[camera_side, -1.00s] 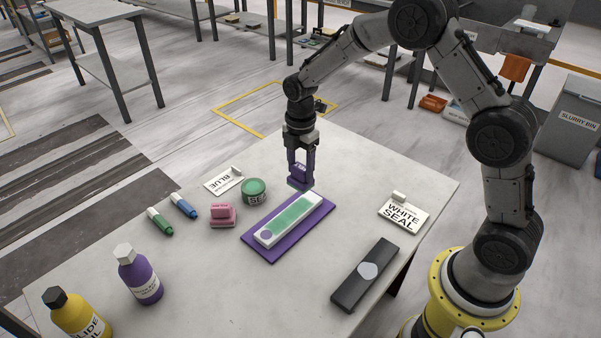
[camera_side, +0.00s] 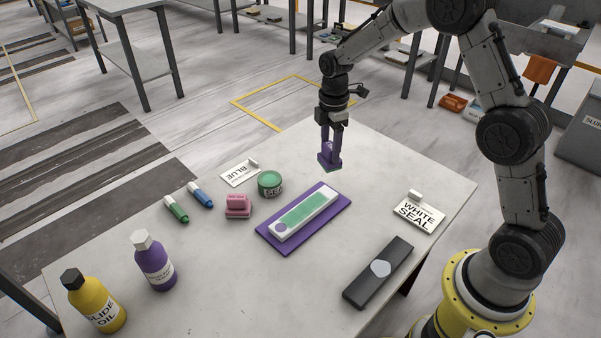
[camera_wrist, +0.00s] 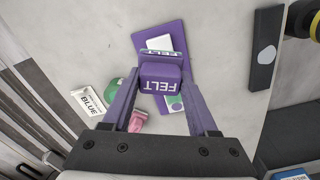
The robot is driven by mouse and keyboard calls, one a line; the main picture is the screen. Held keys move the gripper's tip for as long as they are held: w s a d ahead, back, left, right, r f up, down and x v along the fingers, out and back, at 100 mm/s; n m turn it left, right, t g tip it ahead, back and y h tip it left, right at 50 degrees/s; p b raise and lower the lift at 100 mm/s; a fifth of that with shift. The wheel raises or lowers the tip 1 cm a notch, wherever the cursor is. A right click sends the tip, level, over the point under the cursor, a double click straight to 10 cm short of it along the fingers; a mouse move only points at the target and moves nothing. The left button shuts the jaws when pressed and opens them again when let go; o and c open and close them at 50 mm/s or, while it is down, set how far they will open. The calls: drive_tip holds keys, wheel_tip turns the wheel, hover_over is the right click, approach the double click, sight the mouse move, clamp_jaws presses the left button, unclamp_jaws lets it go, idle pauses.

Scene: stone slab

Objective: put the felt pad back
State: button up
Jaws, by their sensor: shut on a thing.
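My gripper (camera_side: 329,152) is shut on the purple felt pad (camera_side: 329,161), which has a green underside. The pad is held above the far part of the slab and apart from it. In the wrist view the felt pad (camera_wrist: 162,86) sits between the fingers with its FELT label showing. Below it is a purple mat (camera_side: 334,230) bearing a white bar with a green coat (camera_side: 307,214) and a purple dot at its near end. A pink pad (camera_side: 238,206) stands to the left of the mat.
A green tin (camera_side: 270,183), a BLUE card (camera_side: 240,172) and two markers (camera_side: 188,202) lie left of the mat. Bottles stand at the front left (camera_side: 153,262). A WHITE SEAL card (camera_side: 419,213) and a dark block (camera_side: 379,271) are at right. The slab's far part is clear.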

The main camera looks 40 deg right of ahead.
drive_tip(key=w+d+f, duration=0.1)
drive_tip(key=w+f, duration=0.2)
drive_tip(key=w, duration=0.1)
drive_tip(key=w+d+f, duration=0.1)
drive_tip(key=w+f, duration=0.2)
drive_tip(key=w, duration=0.2)
drive_tip(key=w+d+f, duration=0.1)
drive_tip(key=w+f, duration=0.2)
drive_tip(key=w, duration=0.1)
drive_tip(key=shift+w+f, duration=0.35)
drive_tip(key=shift+f, duration=0.05)
drive_tip(key=shift+w+f, duration=0.1)
drive_tip(key=shift+f, duration=1.5)
drive_tip(key=shift+f, duration=0.15)
drive_tip(key=o, duration=1.3)
